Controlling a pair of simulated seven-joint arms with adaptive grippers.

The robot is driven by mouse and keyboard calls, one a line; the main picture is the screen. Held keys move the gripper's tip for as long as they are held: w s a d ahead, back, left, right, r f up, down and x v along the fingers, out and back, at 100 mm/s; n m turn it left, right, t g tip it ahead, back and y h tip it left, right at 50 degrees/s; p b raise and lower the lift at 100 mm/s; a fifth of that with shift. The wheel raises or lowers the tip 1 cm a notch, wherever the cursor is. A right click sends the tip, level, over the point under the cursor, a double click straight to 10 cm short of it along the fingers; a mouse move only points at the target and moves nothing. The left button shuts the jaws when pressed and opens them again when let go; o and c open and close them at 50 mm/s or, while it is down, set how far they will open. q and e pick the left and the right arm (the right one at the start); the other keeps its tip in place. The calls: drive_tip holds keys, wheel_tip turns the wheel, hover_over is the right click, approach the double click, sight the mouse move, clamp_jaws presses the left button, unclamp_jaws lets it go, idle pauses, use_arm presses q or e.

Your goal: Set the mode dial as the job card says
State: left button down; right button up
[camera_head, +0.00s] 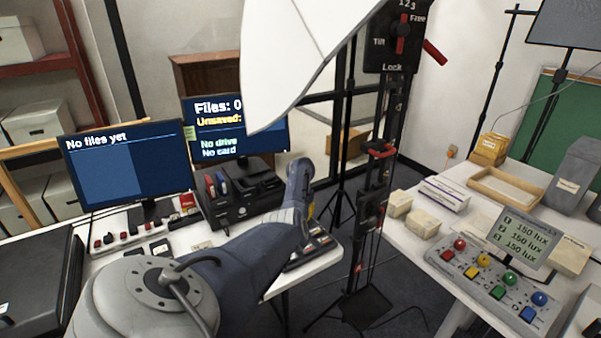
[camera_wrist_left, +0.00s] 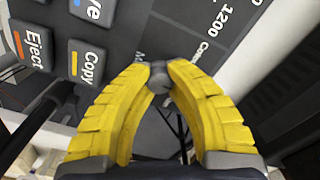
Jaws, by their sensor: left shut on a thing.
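My left gripper (camera_wrist_left: 160,72) has yellow fingers, and their tips are closed on a small dark grey knob (camera_wrist_left: 159,84), seemingly the mode dial. The knob stands at the edge of a dark panel (camera_wrist_left: 185,35) printed "1200" and partly hidden lettering. Which setting the dial points to is hidden by the fingers. Keys marked "Copy" (camera_wrist_left: 87,63) and "Eject" (camera_wrist_left: 34,47) lie to the left. In the head view my left arm reaches down to a dark console (camera_head: 312,252) at the desk's right end; the fingers are mostly hidden there. My right gripper is out of view. No readable job card shows.
Two monitors stand on the desk: one reads "No files yet" (camera_head: 125,172), the other "Files: 0" (camera_head: 235,125). A black drive dock (camera_head: 240,197) sits beside the arm. A tall black column (camera_head: 375,180) stands close right. A button box (camera_head: 495,288) is on the right table.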

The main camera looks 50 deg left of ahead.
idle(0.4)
use_arm(q)
drive_tip(key=c, duration=1)
unclamp_jaws()
drive_tip(key=shift+c, duration=0.2)
drive_tip(key=shift+r, duration=0.1)
wheel_tip(320, 180, up, 12)
